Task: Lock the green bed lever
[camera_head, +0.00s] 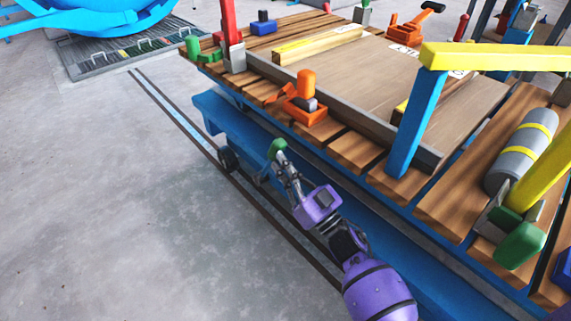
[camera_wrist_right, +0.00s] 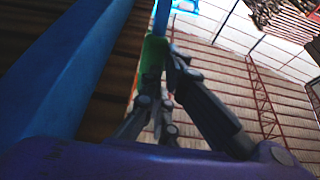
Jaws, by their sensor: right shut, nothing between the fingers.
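A small green lever end (camera_head: 277,148) shows beside the blue side frame of the wooden-topped cart, low on its left side. It also shows in the right wrist view (camera_wrist_right: 152,57), in line with a blue bar. I take it for the green bed lever, though most of its shaft is hidden. My right gripper (camera_head: 282,165) is shut and empty, with its fingertips right at the green end. In the right wrist view the fingertips (camera_wrist_right: 174,62) are beside the green part; I cannot tell whether they touch. My left gripper is not in view.
The cart's plank deck (camera_head: 385,185) carries an orange clamp (camera_head: 306,100), a yellow-topped blue frame (camera_head: 425,100) and a grey cylinder (camera_head: 520,150). Another green handle (camera_head: 520,245) is at the right. Rails (camera_head: 235,180) run along the floor.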

